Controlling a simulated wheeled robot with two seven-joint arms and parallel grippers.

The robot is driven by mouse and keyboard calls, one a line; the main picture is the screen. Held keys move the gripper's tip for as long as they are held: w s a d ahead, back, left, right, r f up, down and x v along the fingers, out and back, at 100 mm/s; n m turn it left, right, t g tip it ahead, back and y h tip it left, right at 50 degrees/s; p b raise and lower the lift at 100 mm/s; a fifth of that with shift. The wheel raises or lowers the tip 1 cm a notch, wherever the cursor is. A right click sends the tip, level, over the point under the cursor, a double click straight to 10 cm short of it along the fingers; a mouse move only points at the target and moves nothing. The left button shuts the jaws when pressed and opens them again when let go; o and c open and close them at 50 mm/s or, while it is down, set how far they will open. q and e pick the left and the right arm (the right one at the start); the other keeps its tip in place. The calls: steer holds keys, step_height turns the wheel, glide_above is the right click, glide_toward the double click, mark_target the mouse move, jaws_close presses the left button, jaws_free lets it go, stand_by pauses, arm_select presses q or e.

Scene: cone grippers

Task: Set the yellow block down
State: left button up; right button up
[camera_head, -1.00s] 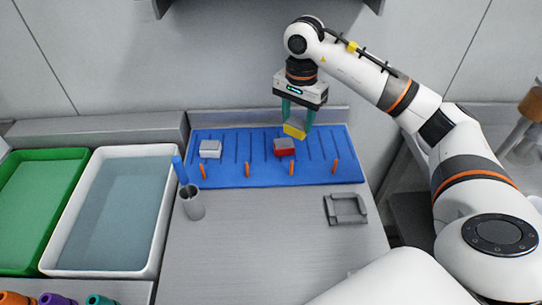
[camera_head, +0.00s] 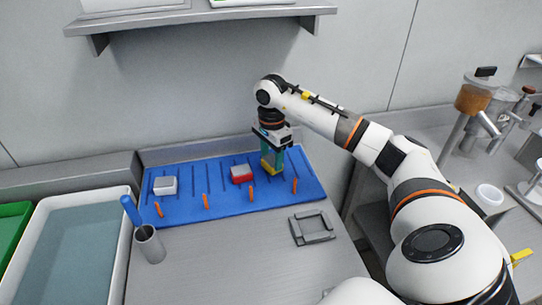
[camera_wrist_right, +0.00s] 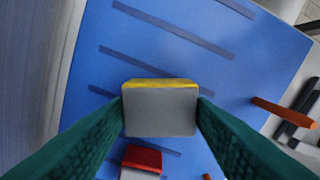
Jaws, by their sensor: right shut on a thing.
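My right gripper (camera_head: 272,156) points down over the right part of the blue mat (camera_head: 225,203). Its teal fingers are shut on the yellow block (camera_head: 269,168). In the right wrist view the block's grey face (camera_wrist_right: 160,112) sits between the fingers, with a yellow edge (camera_wrist_right: 160,83) beyond it. The block is low over the mat, right of the red-and-white block (camera_head: 242,174); I cannot tell whether it touches the mat. The red block also shows in the wrist view (camera_wrist_right: 142,158), close to the held block. My left gripper is out of view.
A white-grey block (camera_head: 165,186) lies at the mat's left. Orange pegs (camera_head: 206,201) stand along its front edge. A grey square frame (camera_head: 312,228) and a cup (camera_head: 149,244) with a blue stick are in front. A white bin (camera_head: 121,250) is at left.

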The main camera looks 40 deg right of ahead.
mark_target(272, 159)
steer(key=shift+f, duration=0.25)
steer(key=shift+f, duration=0.1)
steer(key=o, duration=1)
step_height(272, 159, up, 12)
steer(key=shift+r, duration=0.15)
stand_by(0.3)
